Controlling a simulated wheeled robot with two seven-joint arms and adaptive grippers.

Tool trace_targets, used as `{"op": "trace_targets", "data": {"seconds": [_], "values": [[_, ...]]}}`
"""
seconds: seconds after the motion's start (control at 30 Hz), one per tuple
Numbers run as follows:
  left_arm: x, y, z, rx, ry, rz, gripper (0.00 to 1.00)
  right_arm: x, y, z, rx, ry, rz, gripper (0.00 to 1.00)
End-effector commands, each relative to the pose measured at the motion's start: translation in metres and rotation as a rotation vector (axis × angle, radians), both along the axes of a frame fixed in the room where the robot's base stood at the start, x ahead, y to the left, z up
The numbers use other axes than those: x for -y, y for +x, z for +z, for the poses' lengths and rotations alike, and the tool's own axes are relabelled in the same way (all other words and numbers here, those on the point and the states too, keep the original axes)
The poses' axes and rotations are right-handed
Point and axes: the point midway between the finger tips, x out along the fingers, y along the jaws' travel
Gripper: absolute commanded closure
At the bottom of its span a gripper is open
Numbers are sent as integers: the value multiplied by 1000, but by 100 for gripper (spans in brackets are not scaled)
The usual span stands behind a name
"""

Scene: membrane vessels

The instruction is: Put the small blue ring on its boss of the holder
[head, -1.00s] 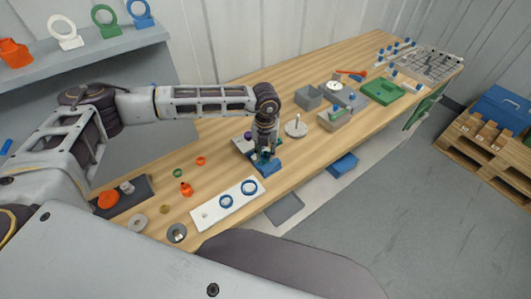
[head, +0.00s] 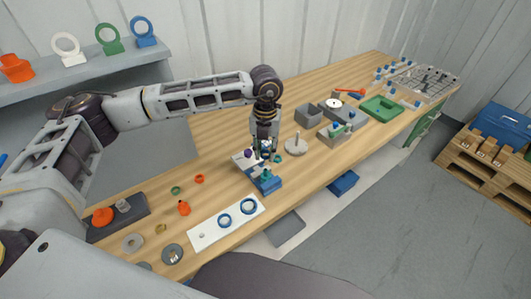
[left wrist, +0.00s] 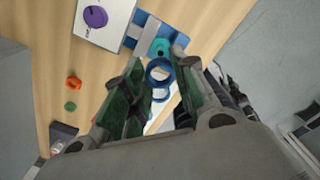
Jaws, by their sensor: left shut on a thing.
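The holder, a long white plate (head: 239,220), lies near the front edge of the bench. My left gripper (head: 265,152) is above the bench, behind and right of the holder. In the left wrist view a blue ring (left wrist: 160,70) appears between the fingertips, as the held small ring. My right gripper is not in view.
A blue block (head: 267,185) with a teal top stands just below the gripper, beside a pale plate with a purple disc (head: 248,153). A grey disc with a post (head: 296,147) is to the right.

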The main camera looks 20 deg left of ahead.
Motion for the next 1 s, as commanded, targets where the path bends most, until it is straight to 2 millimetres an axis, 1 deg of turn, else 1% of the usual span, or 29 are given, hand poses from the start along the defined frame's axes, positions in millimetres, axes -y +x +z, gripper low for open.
{"op": "trace_targets", "data": {"seconds": [0.47, 1.0], "values": [[0, 0, 1, 0, 0, 0, 82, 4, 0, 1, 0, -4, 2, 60], [0, 0, 26, 1, -1, 0, 82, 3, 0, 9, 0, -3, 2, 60]]}}
